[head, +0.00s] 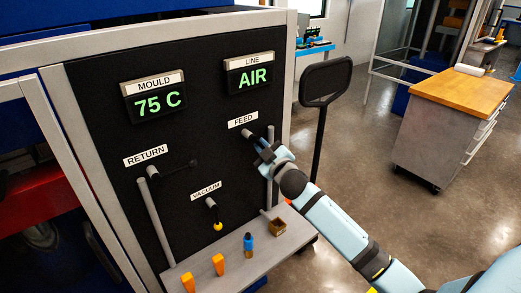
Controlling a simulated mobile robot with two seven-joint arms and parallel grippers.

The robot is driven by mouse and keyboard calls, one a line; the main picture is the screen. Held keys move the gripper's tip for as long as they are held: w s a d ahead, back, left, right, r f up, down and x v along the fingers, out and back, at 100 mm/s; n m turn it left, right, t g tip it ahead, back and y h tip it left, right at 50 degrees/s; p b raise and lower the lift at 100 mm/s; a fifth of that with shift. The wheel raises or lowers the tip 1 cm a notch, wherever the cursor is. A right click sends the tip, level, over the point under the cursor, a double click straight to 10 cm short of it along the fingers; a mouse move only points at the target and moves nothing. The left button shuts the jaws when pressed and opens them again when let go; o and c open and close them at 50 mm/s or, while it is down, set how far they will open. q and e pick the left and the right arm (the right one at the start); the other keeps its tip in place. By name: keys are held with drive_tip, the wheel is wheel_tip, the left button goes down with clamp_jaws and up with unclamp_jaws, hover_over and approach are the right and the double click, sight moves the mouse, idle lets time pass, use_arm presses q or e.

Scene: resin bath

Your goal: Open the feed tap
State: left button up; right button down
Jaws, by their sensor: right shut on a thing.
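The feed tap (248,134) sticks out of the black panel just below its FEED label (242,120). My right gripper (258,149) is at the tap, shut on its handle. The gripper covers most of the handle, so its exact angle is hidden. The LINE display (249,78) above reads AIR in green. My left gripper is not in view.
The return tap (153,172) and the vacuum tap (212,204) sit left and below on the panel (100,110). A shelf (205,272) below holds orange clips, a blue-topped bottle and a small box. A black paddle-shaped stand (325,82) rises right of the panel.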

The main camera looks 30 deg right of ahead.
drive_tip(key=n, duration=0.1)
drive_tip(key=d+r+n, duration=0.1)
drive_tip(key=n, duration=0.1)
drive_tip(key=r+n+y+p, duration=0.1)
drive_tip(key=n, duration=0.1)
drive_tip(key=shift+d+t, duration=0.25)
drive_tip(key=shift+t, duration=0.05)
drive_tip(key=n, duration=0.1)
drive_tip(key=r+n+y+p, duration=0.1)
drive_tip(key=n, duration=0.3)
drive_tip(key=shift+d+r, duration=0.25)
drive_tip(key=shift+r, duration=0.1)
drive_tip(key=shift+r+n+y+p, duration=0.3)
drive_tip(key=shift+n+y+p, duration=0.1)
drive_tip(key=shift+n, duration=0.6)
drive_tip(key=c, duration=1.2)
unclamp_jaws()
